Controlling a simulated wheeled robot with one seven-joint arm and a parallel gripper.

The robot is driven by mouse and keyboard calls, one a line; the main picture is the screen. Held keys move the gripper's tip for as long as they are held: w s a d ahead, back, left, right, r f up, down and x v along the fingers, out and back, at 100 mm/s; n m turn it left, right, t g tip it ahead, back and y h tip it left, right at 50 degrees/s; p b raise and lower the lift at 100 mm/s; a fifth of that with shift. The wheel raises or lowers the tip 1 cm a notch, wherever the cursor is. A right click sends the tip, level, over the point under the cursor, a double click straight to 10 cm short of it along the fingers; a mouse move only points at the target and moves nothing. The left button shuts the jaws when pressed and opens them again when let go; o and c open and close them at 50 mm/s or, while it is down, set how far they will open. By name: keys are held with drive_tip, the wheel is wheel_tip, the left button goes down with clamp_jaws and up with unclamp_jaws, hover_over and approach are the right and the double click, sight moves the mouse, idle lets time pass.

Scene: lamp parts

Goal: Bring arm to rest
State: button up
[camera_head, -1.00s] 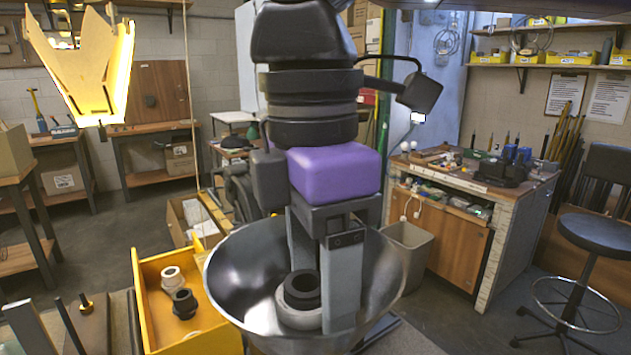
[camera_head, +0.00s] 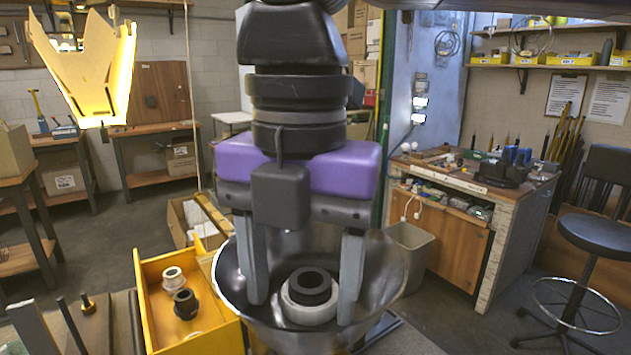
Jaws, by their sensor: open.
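My gripper (camera_head: 306,292) hangs down at the centre of the view, its two grey fingers spread wide apart. The fingers reach into a shiny metal bowl-shaped lamp shade (camera_head: 393,272). Between them, inside the shade, sits a white ring-shaped part (camera_head: 305,315) with a black ring (camera_head: 310,284) on top. There is a visible gap on each side, and the gripper holds nothing. The near side of the gripper's purple body and a dark box on it hide part of the shade's back rim.
A yellow bin (camera_head: 190,335) with a white fitting (camera_head: 174,279) and a black fitting (camera_head: 185,303) stands just left of the shade. Dark upright posts (camera_head: 70,325) rise at the lower left. A workbench (camera_head: 470,210) and stool (camera_head: 595,235) stand at the right.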

drive_tip(key=n, duration=0.3)
drive_tip(key=w+d+n, duration=0.1)
drive_tip(key=n, duration=0.1)
drive_tip(key=shift+f, duration=0.15)
drive_tip(key=n, duration=0.3)
drive_tip(key=shift+s+a, duration=0.1)
drive_tip(key=shift+n, duration=0.3)
drive_tip(key=shift+a+p, duration=0.2)
drive_tip(key=shift+p, duration=0.1)
